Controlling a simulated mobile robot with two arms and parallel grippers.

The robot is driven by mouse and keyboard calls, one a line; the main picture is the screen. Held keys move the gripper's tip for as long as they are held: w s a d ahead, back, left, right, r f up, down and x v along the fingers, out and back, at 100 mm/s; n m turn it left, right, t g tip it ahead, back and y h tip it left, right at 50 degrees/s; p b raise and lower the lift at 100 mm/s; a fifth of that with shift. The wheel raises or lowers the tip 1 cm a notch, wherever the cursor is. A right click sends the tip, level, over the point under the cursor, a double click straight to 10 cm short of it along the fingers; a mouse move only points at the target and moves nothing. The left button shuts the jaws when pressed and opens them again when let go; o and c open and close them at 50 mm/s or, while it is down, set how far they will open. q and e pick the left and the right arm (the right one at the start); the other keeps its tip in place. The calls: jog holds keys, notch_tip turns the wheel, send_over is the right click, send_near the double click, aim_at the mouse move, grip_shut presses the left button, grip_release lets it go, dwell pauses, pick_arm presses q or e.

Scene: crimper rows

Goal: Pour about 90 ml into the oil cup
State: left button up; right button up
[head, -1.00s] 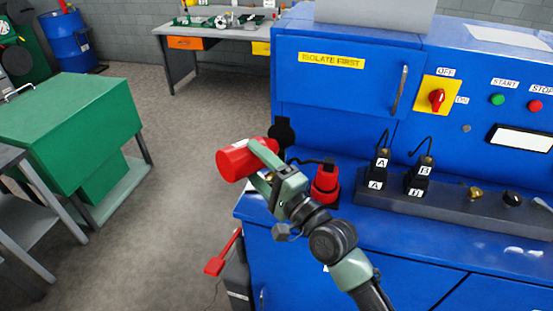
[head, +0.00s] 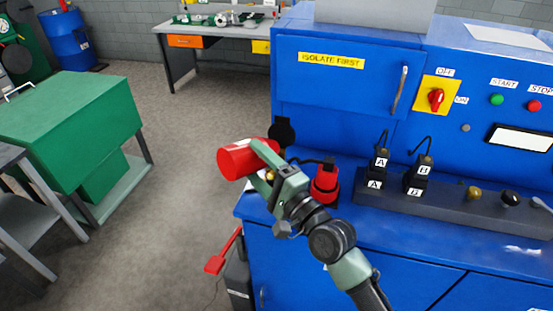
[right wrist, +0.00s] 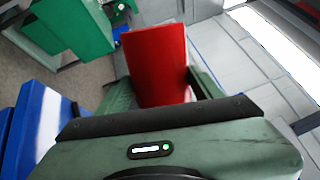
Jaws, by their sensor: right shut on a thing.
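My right gripper (head: 262,166) is shut on a red cylindrical can (head: 236,159), which it holds tilted well over, close to lying on its side, with its round end facing left. The can is in the air beside the left front corner of the blue machine. In the right wrist view the red can (right wrist: 158,65) stands between the fingers; its mouth cannot be made out. I see no liquid stream. A small brass-coloured piece shows partly behind the gripper; I cannot tell whether it is the oil cup. My left gripper is not in view.
The blue machine (head: 330,95) has a front ledge with a red plug (head: 325,182) and black plugs marked A (head: 376,172) and B (head: 419,176). A red pedal-like part (head: 215,265) is low down. A green cabinet (head: 75,120) stands left; the floor between is clear.

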jog(key=n+b, duration=0.1)
jog(key=f+n+b, duration=0.1)
jog(key=b, duration=0.1)
jog(key=f+n+b, duration=0.1)
jog(key=shift+s+a+f+y+b, duration=0.1)
jog(key=shift+s+a+y+b, duration=0.05)
jog(key=shift+s+y+b, duration=0.15)
jog(key=shift+w+r+n+g, duration=0.1)
jog(key=shift+r+n+g, duration=0.2)
jog(key=shift+r+n, duration=0.4)
jog(key=shift+w, duration=0.15)
jog(key=shift+r, duration=0.1)
jog(key=shift+s, duration=0.2)
jog(key=shift+w, duration=0.1)
